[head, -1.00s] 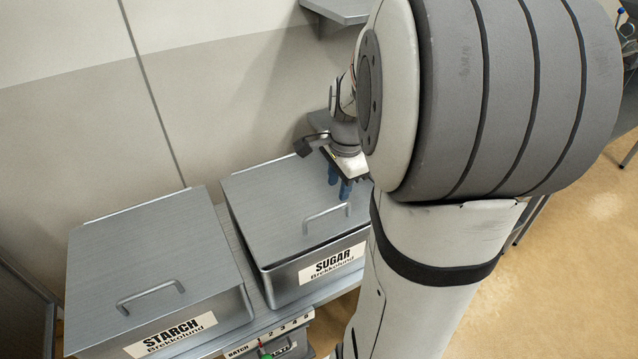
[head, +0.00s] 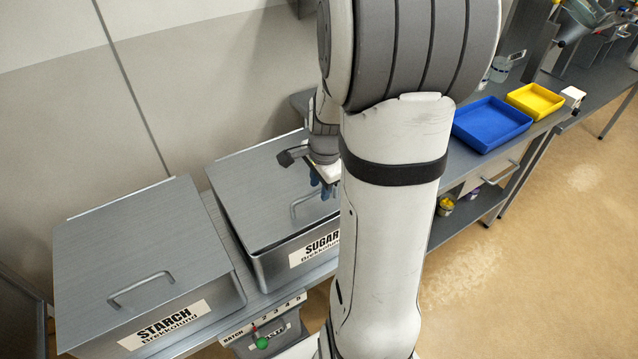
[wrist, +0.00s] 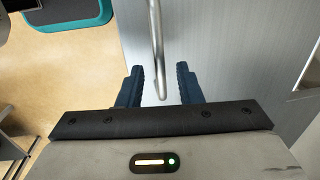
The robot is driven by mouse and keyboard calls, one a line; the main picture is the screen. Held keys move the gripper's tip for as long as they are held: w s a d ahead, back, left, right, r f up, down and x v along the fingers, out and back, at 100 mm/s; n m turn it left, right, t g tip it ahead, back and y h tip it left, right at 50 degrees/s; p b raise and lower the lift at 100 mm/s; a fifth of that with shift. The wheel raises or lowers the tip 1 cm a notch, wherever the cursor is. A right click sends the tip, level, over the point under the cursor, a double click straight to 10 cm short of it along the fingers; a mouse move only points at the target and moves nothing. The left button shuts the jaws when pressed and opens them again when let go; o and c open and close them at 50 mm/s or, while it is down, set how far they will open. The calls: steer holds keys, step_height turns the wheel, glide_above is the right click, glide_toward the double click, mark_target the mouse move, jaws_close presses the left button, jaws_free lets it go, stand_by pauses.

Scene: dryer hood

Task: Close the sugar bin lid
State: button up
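The sugar bin (head: 268,268) is a grey metal box with a "SUGAR" label on its front. Its lid (head: 255,175) lies almost flat over the top, with a dark line along the front rim; I cannot tell whether it is fully seated. The lid handle (head: 293,211) is partly hidden by my arm. My gripper (head: 320,187) is over the lid by the handle, its blue fingers pointing down. In the wrist view my gripper (wrist: 159,88) is open, fingers apart, with the handle bar (wrist: 157,45) seen between them; contact is unclear.
The starch bin (head: 225,290), its lid (head: 140,240) down, stands to the left. A wall is behind. To the right, a blue tray (head: 492,124) and a yellow tray (head: 535,100) sit on the counter. A control box with a green button (head: 262,343) is below the bins.

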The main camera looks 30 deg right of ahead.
mark_target(321, 206)
jaws_close()
stand_by(0.3)
steer(key=f+b, duration=0.2)
steer(key=shift+s+f, duration=0.25)
steer(key=shift+f, duration=0.05)
steer(key=shift+s+a+f, duration=0.1)
steer(key=shift+s+f, duration=0.05)
steer(key=shift+s, duration=0.1)
steer(key=shift+c, duration=0.8)
jaws_free()
steer(key=shift+o, duration=1)
steer(key=shift+w, duration=0.1)
